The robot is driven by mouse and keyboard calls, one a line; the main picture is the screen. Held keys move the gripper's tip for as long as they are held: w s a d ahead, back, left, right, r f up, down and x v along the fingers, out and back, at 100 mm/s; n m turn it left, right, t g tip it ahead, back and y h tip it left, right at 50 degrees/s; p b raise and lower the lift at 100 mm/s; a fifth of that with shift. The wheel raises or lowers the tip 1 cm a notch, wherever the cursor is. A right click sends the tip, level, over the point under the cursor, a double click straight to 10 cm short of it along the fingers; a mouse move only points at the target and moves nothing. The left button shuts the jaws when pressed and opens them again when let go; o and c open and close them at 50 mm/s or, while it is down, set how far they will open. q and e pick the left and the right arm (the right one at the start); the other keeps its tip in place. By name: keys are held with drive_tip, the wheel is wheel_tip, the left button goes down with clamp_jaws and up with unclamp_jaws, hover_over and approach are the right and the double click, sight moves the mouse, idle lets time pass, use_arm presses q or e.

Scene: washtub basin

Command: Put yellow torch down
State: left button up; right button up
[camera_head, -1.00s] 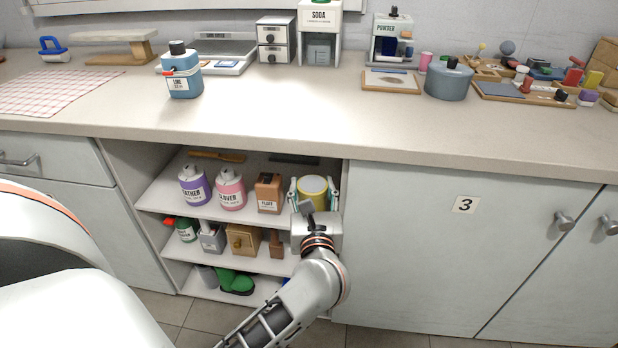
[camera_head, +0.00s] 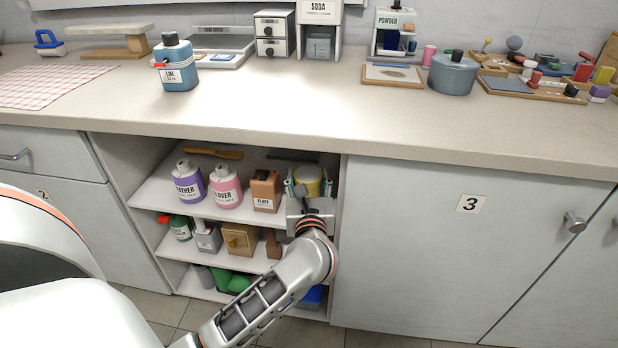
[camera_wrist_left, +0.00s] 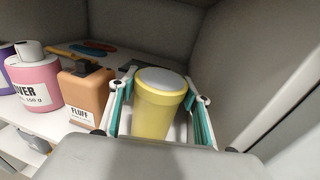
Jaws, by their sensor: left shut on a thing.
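The yellow torch (camera_head: 311,180) is a yellow cylinder with a pale grey end, upright at the right end of the top shelf inside the open cabinet. My left gripper (camera_head: 308,188) is shut on it, with a finger on each side. In the left wrist view the torch (camera_wrist_left: 158,108) stands between the teal-padded fingers of the gripper (camera_wrist_left: 160,112). Its base is hidden, so I cannot tell whether it touches the shelf (camera_head: 229,210). My right gripper is not in view.
An orange-brown FLUFF box (camera_head: 265,190) stands just left of the torch, then pink (camera_head: 226,187) and purple (camera_head: 188,184) bottles. The cabinet side wall (camera_wrist_left: 255,75) is close on the right. The countertop (camera_head: 300,115) overhangs the shelves.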

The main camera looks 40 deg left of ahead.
use_arm(q)
drive_tip(key=o, duration=1)
drive_tip(key=shift+f, duration=0.2)
drive_tip(key=shift+o, duration=0.9)
drive_tip(key=shift+r, duration=0.1)
